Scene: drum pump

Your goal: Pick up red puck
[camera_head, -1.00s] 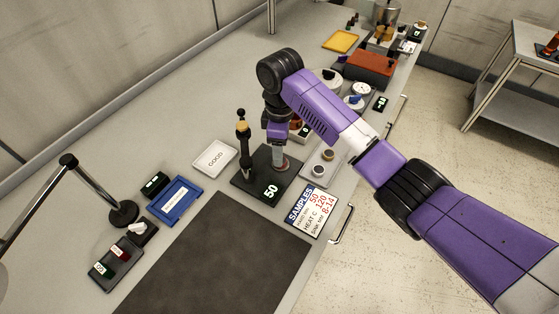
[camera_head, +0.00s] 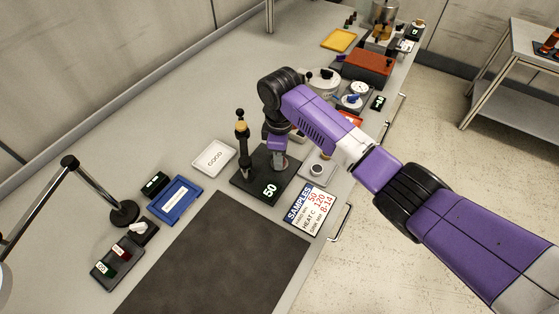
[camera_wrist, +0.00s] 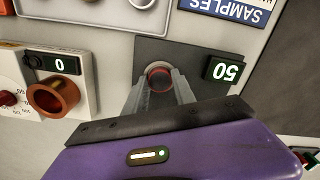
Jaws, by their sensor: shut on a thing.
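The red puck (camera_wrist: 159,77) sits in a round light ring on a dark plate (camera_wrist: 205,53) with a lit "50" display. In the wrist view, the two grey fingers of my gripper (camera_wrist: 159,88) stand on either side of the puck and are shut on it. In the head view, my gripper (camera_head: 279,160) points down over the same dark plate (camera_head: 252,192), and the puck is mostly hidden by it. I cannot tell whether the puck is clear of the plate.
A black post (camera_head: 242,145) with a knob stands just left of my gripper. A white "GOOD" tray (camera_head: 214,158), a blue tray (camera_head: 174,199) and a "SAMPLES" card (camera_head: 311,210) lie nearby. A dark mat (camera_head: 215,260) lies clear in front.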

